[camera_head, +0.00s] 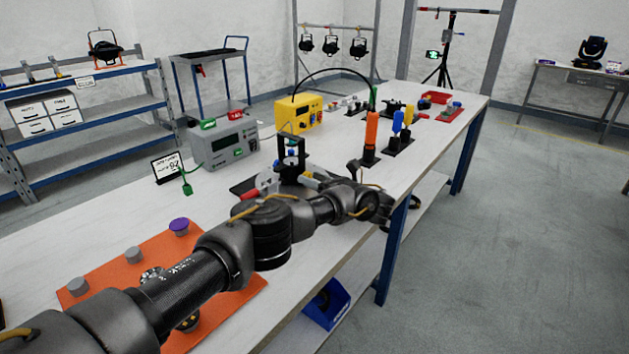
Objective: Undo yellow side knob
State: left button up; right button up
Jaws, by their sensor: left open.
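A black bracket (291,153) stands on the bench with a grey par can body (267,182) in it, partly hidden by my left arm. A red side knob (250,195) shows on its left. My right gripper is not in view.
An orange mat (110,276) with grey and purple knobs lies under my left arm. A grey meter (222,144), a yellow box (300,115) and a small sign (167,167) stand behind the can. Several upright coloured tools (371,130) stand farther along the bench.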

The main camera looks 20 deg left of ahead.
pick_arm(q)
jog(key=c, duration=1)
jog(key=shift+n, duration=0.9)
jog(key=shift+n+p, duration=0.35)
jog(key=shift+n, duration=2.15)
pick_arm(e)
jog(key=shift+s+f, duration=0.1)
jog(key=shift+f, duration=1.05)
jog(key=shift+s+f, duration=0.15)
